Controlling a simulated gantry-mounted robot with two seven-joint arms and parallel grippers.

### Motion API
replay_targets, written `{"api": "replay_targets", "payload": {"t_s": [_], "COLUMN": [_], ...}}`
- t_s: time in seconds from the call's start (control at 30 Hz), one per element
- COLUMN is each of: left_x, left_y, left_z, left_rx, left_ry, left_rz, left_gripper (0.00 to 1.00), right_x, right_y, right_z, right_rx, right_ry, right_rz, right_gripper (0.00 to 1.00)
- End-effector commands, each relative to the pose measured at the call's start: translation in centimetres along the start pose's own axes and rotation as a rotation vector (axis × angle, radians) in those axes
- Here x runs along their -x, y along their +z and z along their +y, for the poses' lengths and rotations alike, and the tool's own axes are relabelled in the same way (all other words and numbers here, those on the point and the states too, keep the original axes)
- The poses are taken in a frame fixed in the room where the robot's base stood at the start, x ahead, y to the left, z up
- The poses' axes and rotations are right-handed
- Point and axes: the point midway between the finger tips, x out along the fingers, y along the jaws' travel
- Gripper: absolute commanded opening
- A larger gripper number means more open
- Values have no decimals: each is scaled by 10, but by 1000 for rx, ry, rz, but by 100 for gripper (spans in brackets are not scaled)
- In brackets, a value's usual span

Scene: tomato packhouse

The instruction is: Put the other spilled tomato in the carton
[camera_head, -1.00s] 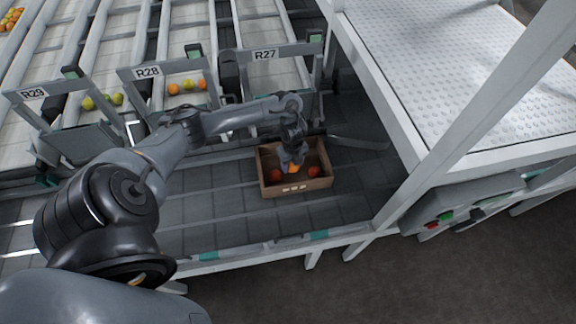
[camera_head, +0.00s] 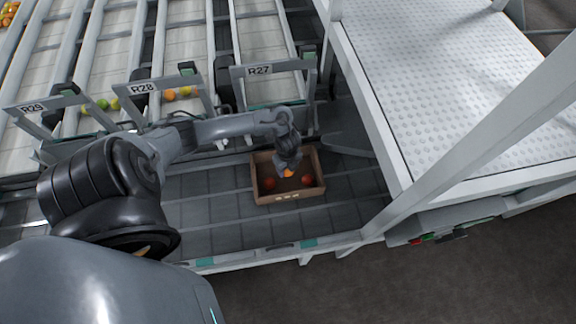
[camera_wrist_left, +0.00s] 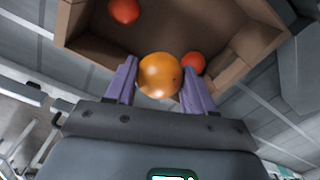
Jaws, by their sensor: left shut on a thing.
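My left gripper (camera_head: 288,172) is over the open cardboard carton (camera_head: 288,196), reaching in from above. It is shut on an orange tomato (camera_head: 288,174). The left wrist view shows the orange tomato (camera_wrist_left: 160,75) between the two purple fingers of my left gripper (camera_wrist_left: 160,82). Two red tomatoes lie in the carton, one on the left (camera_head: 269,184) and one on the right (camera_head: 307,180). In the wrist view they show at upper left (camera_wrist_left: 124,11) and behind the held tomato (camera_wrist_left: 194,63). I cannot tell whether the held tomato touches the carton floor. My right gripper is not in view.
The carton stands on a dark grey slatted conveyor (camera_head: 205,215). Chutes labelled R27, R28 and R29 lie behind it, with several tomatoes in R28 (camera_head: 170,95) and R29. A white dimpled table (camera_head: 430,90) with a slanting post stands at the right. The conveyor left of the carton is clear.

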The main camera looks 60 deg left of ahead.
Motion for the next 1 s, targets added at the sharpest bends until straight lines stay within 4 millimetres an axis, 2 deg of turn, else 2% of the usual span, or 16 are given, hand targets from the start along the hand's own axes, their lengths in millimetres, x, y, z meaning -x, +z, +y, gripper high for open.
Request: {"api": "replay_targets", "payload": {"t_s": [0.03,0.27,0.8,1.0], "left_x": [-9,-31,-92,-104], "left_y": [0,-1,0,0], "left_z": [0,0,0,0], "left_rx": [0,0,0,0], "left_ry": [0,0,0,0], "left_rz": [1,1,0,0], "left_gripper": [39,39,39,39], "right_x": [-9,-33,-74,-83], "right_y": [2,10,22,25], "right_z": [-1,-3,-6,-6], "right_rx": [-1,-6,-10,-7], "right_ry": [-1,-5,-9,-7], "right_rz": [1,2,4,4], "right_gripper": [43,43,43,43]}}
